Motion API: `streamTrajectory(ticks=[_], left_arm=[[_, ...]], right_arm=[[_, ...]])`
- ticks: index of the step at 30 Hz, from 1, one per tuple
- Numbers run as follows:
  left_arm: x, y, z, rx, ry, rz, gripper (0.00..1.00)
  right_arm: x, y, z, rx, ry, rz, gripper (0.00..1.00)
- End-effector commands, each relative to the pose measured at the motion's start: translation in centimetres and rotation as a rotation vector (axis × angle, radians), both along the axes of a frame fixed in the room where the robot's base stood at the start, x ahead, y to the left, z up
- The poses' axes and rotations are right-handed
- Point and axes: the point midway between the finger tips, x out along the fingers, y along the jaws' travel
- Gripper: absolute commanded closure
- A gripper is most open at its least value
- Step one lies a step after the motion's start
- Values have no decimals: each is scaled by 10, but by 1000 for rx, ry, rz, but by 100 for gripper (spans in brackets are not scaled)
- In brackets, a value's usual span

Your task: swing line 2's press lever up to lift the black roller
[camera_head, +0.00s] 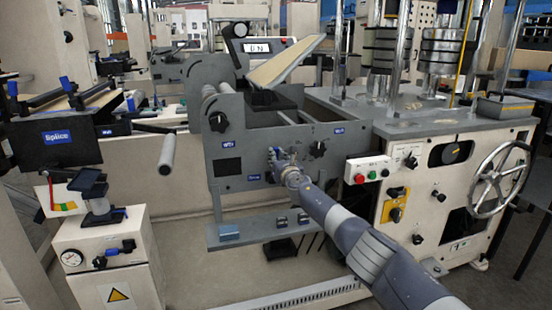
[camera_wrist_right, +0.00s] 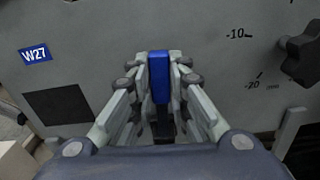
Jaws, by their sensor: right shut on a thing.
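My right gripper (camera_head: 280,160) is at the grey front plate (camera_head: 228,180) of the machine in the middle of the head view. In the right wrist view, my right gripper (camera_wrist_right: 160,62) has its fingers closed on both sides of the blue grip of a lever (camera_wrist_right: 159,78). The grip stands upright in front of the grey plate, and a dark part shows below it. In the head view my gripper mostly hides this lever. I cannot make out the black roller for certain. My left gripper is not in view.
Black knobs (camera_head: 218,121) stick out from the plate, one close right of my gripper (camera_head: 317,149). A button box (camera_head: 367,168) and a spoked handwheel (camera_head: 499,179) are on the right. A grey roller (camera_head: 167,154) juts out left. A blue-labelled splice unit (camera_head: 57,137) stands farther left.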

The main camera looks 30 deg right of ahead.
Motion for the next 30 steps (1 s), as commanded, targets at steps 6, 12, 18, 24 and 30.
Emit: streamTrajectory(ticks=[6,12,18,24,30], left_arm=[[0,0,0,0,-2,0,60],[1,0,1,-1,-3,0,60],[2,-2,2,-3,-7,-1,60],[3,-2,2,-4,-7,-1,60],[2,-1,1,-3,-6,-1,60]], right_arm=[[0,2,-3,-14,7,4,100],[0,2,-2,-9,5,3,63],[0,1,-1,-6,2,2,63],[-4,-1,4,-8,-9,-1,63],[-16,1,7,-11,-18,-1,63]])
